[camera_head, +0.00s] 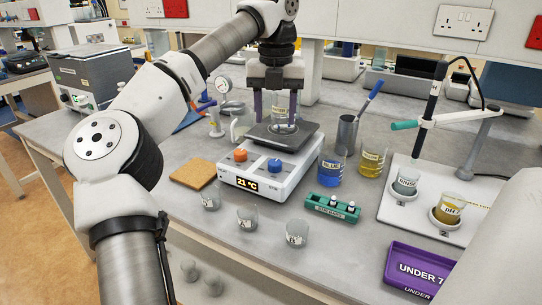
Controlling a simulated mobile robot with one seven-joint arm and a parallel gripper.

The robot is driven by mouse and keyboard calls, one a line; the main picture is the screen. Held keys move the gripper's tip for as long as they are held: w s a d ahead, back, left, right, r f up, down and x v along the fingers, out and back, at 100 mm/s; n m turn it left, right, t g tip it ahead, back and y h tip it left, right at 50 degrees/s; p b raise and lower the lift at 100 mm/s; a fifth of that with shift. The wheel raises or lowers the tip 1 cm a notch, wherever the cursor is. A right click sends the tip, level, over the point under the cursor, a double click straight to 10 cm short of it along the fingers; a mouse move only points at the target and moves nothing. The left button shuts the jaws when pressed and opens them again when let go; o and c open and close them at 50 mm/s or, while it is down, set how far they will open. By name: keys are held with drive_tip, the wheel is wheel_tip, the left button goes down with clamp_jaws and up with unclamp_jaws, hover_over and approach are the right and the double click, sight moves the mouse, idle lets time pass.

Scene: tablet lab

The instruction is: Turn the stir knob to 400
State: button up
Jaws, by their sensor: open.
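The hotplate stirrer (262,190) stands mid-bench, with a dark square top plate and a lit display (248,187) reading 21 °C. An orange knob (240,155) and a blue knob (274,166) sit on its front part. I cannot read which one is the stir knob or where either points. A clear labelled beaker (281,116) stands on the top plate. My gripper (279,108) points down over the plate, behind the knobs and apart from them. Its dark fingers are open, one on each side of the beaker; I cannot tell whether they touch it.
A cork mat (193,174) lies left of the stirrer. Several small beakers stand in front. A blue-liquid beaker (332,167), a yellow-liquid beaker (371,163), a metal cup (347,135) and a green stir-bar rack (332,206) are at right. A purple tray (399,281) is front right.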

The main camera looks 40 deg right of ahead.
sight(275, 162)
wheel_tip(275, 162, down, 12)
drive_tip(key=shift+r, duration=0.1)
idle(0.4)
drive_tip(key=c, duration=1)
